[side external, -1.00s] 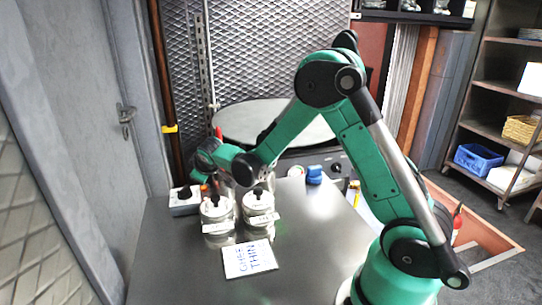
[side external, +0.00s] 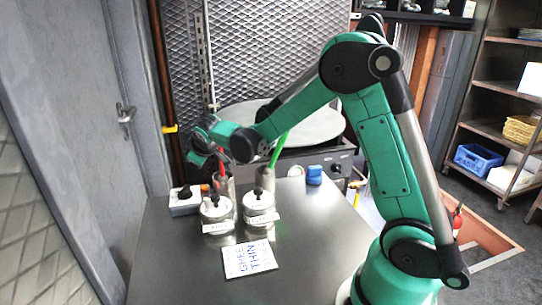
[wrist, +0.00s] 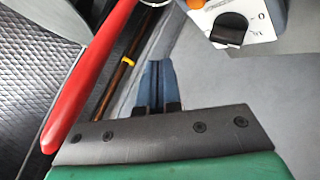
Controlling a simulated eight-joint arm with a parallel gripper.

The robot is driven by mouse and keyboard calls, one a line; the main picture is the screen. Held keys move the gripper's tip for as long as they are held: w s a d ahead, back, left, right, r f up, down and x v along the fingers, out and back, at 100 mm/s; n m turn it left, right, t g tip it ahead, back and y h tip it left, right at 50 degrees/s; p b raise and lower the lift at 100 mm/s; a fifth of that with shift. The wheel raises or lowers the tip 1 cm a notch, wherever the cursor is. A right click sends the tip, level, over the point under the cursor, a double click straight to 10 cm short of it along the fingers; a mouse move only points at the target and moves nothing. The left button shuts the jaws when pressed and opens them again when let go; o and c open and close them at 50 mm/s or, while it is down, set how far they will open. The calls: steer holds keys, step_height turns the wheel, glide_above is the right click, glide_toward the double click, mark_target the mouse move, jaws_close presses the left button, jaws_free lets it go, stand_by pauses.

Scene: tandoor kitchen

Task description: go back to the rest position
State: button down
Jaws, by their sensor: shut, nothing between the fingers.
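My gripper (wrist: 157,68) shows in the wrist view with its blue fingers together and nothing between them. In the side view, my wrist end is raised above the left back of the dark table (side external: 190,262), higher than the jars; its fingers are hard to make out there. A red handle (wrist: 88,80) runs close along the left of the gripper in the wrist view, apart from the fingers. Two lidded jars with black knobs, a left one (side external: 217,222) and a right one (side external: 259,210), stand upright below the arm.
A white box with a black knob (side external: 185,203) sits left of the jars; it also shows in the wrist view (wrist: 240,22). A green handle (side external: 279,148) rises behind the jars. A card (side external: 249,258) lies in front. A round plate (side external: 300,122) is behind.

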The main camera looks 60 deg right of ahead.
steer(key=s+a+r+y, duration=0.1)
steer(key=s+a, duration=0.1)
steer(key=s, duration=0.1)
steer(key=s+a+r, duration=0.2)
steer(key=s, duration=0.1)
steer(key=s+a+r+m+y, duration=0.1)
steer(key=s+a+r, duration=0.1)
steer(key=s, duration=0.1)
steer(key=shift+s+a+y, duration=0.25)
steer(key=shift+a+y, duration=0.05)
steer(key=shift+a, duration=0.05)
steer(key=s+a+f+m+y, duration=0.1)
steer(key=s+a+y, duration=0.1)
steer(key=s+a, duration=0.3)
steer(key=s, duration=0.4)
steer(key=shift+s+f+g, duration=0.2)
steer(key=shift+g, duration=0.2)
